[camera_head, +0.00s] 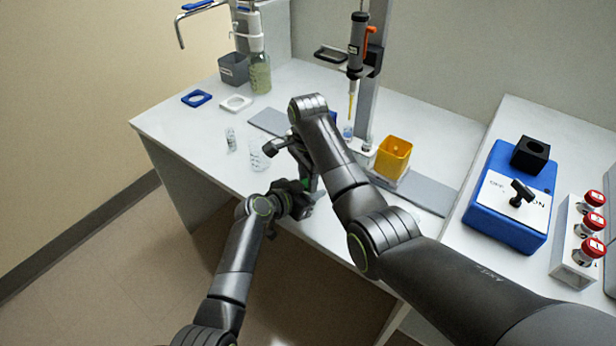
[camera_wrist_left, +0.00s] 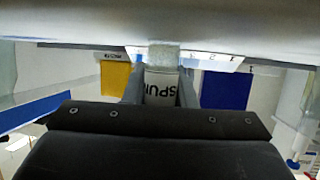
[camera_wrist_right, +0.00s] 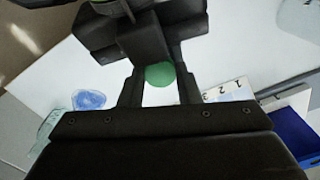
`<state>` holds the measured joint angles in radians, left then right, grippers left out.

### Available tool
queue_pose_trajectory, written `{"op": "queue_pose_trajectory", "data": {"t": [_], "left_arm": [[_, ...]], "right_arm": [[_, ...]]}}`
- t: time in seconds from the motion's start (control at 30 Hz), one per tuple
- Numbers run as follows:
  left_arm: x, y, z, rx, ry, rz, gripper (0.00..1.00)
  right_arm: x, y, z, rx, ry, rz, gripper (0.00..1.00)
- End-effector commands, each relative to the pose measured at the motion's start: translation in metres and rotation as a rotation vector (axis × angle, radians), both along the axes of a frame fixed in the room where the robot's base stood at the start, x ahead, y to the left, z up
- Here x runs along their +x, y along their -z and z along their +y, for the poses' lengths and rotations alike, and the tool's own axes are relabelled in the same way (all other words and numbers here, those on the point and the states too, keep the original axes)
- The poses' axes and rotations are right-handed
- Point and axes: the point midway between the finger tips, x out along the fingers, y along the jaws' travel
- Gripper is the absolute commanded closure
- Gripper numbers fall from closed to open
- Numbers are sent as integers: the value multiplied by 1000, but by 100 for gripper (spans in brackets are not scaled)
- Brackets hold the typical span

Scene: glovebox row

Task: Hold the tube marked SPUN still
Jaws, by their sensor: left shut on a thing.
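The tube marked SPUN (camera_wrist_left: 161,88) is between the fingers of my left gripper (camera_wrist_left: 161,92), which is shut on it; its lettering appears upside down in the left wrist view. In the head view my left gripper (camera_head: 300,196) is at the front edge of the bench, partly hidden. My right gripper (camera_head: 304,172) is right above it. In the right wrist view a round green cap (camera_wrist_right: 160,74) shows between the fingers of my right gripper (camera_wrist_right: 160,90). I cannot tell whether those fingers touch it. The dark body of my left gripper is just beyond.
A clear beaker (camera_head: 258,158) and small vial (camera_head: 230,139) stand left of my grippers. A yellow box (camera_head: 393,157) stands right of my right forearm. A pipette (camera_head: 356,45) hangs on a stand behind. A blue device (camera_head: 506,205) and red-capped vials (camera_head: 588,222) are farther right.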

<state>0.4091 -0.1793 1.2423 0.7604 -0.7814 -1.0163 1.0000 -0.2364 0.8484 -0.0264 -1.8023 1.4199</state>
Motion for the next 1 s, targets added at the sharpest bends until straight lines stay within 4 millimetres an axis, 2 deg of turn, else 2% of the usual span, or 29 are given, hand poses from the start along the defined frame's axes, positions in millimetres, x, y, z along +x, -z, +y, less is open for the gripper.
{"op": "queue_pose_trajectory", "data": {"t": [0.03,0.1,0.13,0.33,0.6,0.7,1.0], "left_arm": [[0,0,0,0,0,0,100],[0,0,0,0,0,0,100],[0,0,0,0,0,0,100],[0,0,0,0,0,0,100],[0,0,0,0,0,0,100],[0,0,0,0,0,0,100],[0,0,0,1,0,1,100]], "right_arm": [[0,0,0,0,0,0,87],[0,0,0,0,0,0,96],[0,0,0,0,0,0,98],[0,0,0,0,-91,0,98],[0,-1,0,0,-455,0,98],[0,-1,0,0,-542,0,98],[0,-1,0,0,-587,-1,98]]}}
